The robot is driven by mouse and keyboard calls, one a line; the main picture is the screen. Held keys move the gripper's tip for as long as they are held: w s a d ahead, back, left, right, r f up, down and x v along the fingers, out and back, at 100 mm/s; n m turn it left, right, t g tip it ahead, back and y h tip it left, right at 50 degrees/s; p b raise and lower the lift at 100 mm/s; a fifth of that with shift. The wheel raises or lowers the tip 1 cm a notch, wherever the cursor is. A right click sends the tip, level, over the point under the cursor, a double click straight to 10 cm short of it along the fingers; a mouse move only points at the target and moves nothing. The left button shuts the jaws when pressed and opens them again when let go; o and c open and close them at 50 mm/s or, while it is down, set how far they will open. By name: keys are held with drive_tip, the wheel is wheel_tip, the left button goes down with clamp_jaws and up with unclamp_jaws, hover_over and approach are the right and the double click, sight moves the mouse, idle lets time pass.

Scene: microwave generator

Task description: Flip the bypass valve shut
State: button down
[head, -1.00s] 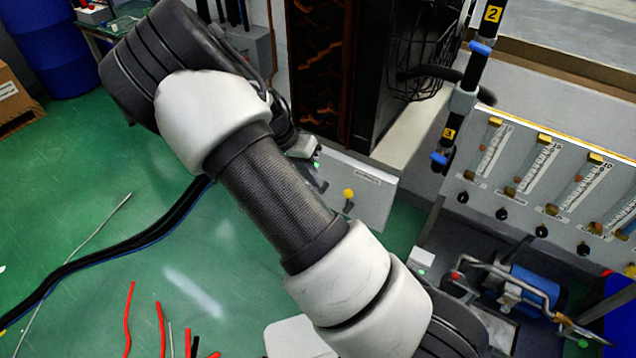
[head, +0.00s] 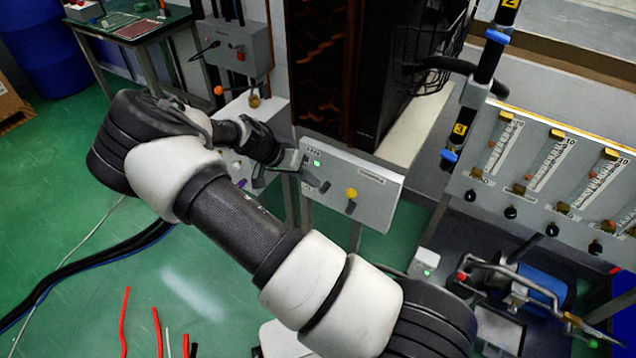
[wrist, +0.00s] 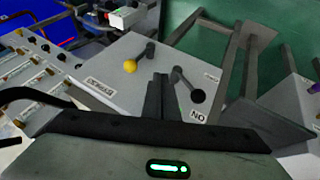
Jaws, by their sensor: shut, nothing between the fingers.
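A lever with a yellow ball knob (head: 351,194) stands on a grey-white panel box (head: 385,203); a small label beside it is too blurred to read here. In the wrist view the yellow knob (wrist: 130,66) is left of my gripper (wrist: 158,80). A second lever with a black knob (wrist: 197,96) is just right of the fingers, near an "ON" label. My gripper (head: 322,186) is shut and empty, over the panel between the two levers. Whether it touches either lever I cannot tell.
A gauge board (head: 545,165) with several knobs stands at the right. A blue pump with bent pipes (head: 535,290) is below it. Another grey box (head: 232,52) is behind my arm. Black cables (head: 90,260) and red wires lie on the green floor (head: 180,270).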

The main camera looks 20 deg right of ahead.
sight(350, 201)
drive_tip(key=s+d+f+b, duration=0.1)
drive_tip(key=s+d+f, duration=0.1)
drive_tip(key=d+f, duration=0.4)
drive_tip(key=shift+s+d+f, duration=0.15)
drive_tip(key=shift+s+d, duration=0.2)
drive_tip(key=shift+d, duration=0.55)
